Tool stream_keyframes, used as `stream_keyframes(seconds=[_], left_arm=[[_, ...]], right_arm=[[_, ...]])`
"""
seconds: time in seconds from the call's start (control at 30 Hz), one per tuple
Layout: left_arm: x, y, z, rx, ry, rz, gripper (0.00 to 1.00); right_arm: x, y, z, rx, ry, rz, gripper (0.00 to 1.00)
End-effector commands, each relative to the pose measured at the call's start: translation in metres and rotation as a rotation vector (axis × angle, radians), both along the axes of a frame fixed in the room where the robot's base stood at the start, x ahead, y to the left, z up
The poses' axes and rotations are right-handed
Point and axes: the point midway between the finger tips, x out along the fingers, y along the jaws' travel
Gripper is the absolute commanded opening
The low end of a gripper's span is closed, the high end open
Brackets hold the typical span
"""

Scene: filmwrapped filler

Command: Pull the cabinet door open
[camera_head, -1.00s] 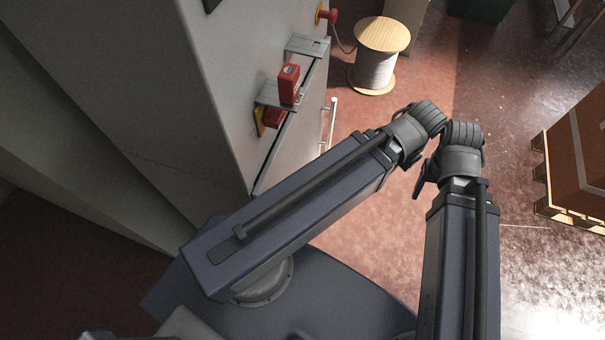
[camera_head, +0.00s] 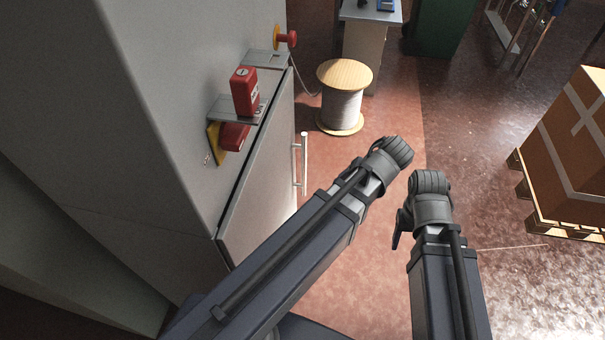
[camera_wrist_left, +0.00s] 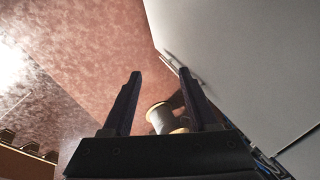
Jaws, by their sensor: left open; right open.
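The grey cabinet (camera_head: 160,110) stands at the left of the head view. Its door (camera_head: 258,175) looks shut, with a dark seam along its edge. A pale vertical bar handle (camera_head: 304,160) stands out from the door. In the left wrist view the cabinet face (camera_wrist_left: 240,60) fills the right side. My left gripper (camera_wrist_left: 160,85) is open there, with nothing between its fingers; in the head view its arm ends right of the handle, apart from it. My right gripper (camera_head: 402,226) is partly hidden behind its wrist, away from the door.
Red switch boxes (camera_head: 244,92) and a red knob (camera_head: 288,38) jut from the cabinet. A cable spool (camera_head: 342,100) stands on the floor beyond the handle. A taped carton (camera_head: 578,150) on a pallet is at the right. The reddish floor between is clear.

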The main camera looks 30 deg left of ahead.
Motion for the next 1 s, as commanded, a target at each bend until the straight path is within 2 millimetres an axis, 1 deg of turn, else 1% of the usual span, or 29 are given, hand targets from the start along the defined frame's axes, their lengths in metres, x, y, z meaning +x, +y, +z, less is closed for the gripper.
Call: stream_keyframes(seconds=[0.03, 0.17, 0.2, 0.37, 0.6, 0.77, 1.0], left_arm=[[0.013, 0.008, -0.031, 0.03, -0.034, 0.039, 0.59], [0.037, 0.03, -0.062, 0.108, -0.132, 0.141, 0.59], [0.045, 0.036, -0.071, 0.131, -0.164, 0.171, 0.59], [0.073, 0.063, -0.105, 0.222, -0.297, 0.283, 0.59], [0.113, 0.099, -0.152, 0.344, -0.515, 0.424, 0.59], [0.138, 0.121, -0.18, 0.417, -0.667, 0.5, 0.59], [0.174, 0.149, -0.219, 0.511, -0.909, 0.583, 0.59]], right_arm=[[0.0, 0.0, -0.035, 0.0, 0.0, 0.0, 0.6], [0.0, 0.0, -0.078, -0.001, -0.001, 0.0, 0.6], [0.0, 0.0, -0.091, -0.001, -0.001, 0.0, 0.6], [0.0, 0.0, -0.143, -0.001, -0.001, 0.0, 0.6], [0.001, 0.0, -0.222, -0.001, -0.003, 0.0, 0.6], [0.001, 0.0, -0.275, -0.001, -0.003, 0.0, 0.6], [0.001, 0.0, -0.354, -0.002, -0.004, 0.0, 0.6]])
